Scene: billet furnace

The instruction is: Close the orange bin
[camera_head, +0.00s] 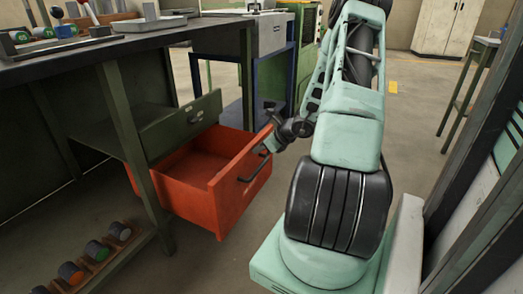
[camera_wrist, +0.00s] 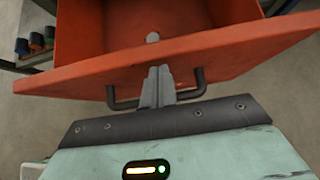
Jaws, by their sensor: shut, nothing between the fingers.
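The orange bin (camera_head: 213,187) is a drawer pulled out from under the workbench, open at the top and empty inside as far as I see. Its front panel has a dark bar handle (camera_head: 252,172). In the wrist view the bin's front panel (camera_wrist: 240,55) spans the picture, with the handle (camera_wrist: 126,104) on its near side. My gripper (camera_wrist: 158,72) is shut and empty, at the middle of the handle and close to the panel. I cannot tell if the fingers touch either one.
The workbench (camera_head: 110,45) stands at left, with a green drawer front (camera_head: 180,124) beside the bin. A low shelf (camera_head: 125,240) holds several coloured cylinders. A dark post (camera_head: 480,130) stands close on the right. The floor (camera_head: 420,100) at the back right is clear.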

